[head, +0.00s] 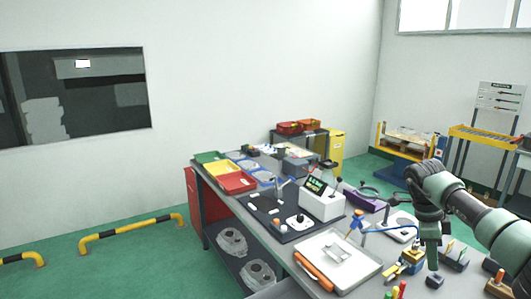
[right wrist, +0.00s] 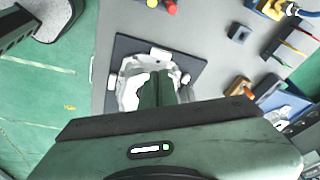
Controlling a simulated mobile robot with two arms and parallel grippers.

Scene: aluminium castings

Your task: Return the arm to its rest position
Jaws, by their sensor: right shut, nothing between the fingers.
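My right arm (head: 485,220) comes in from the right in the head view, bends at the elbow and hangs down over the near right end of the workbench (head: 290,238). My right gripper (head: 434,280) is at the lower end, pointing down. In the right wrist view the gripper's fingers (right wrist: 158,88) are together with nothing between them. Below them a pale metal casting (right wrist: 128,88) lies on a dark square pad (right wrist: 190,65), partly hidden by the fingers; I see no contact clearly. My left gripper is not in view.
A white tray (head: 310,262) with an orange-handled tool lies left of the arm. A white box with a display (head: 322,199) and coloured bins (head: 237,183) stand farther back. Small tools crowd the bench near the gripper. Yellow-black floor rails (head: 130,233) are at left.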

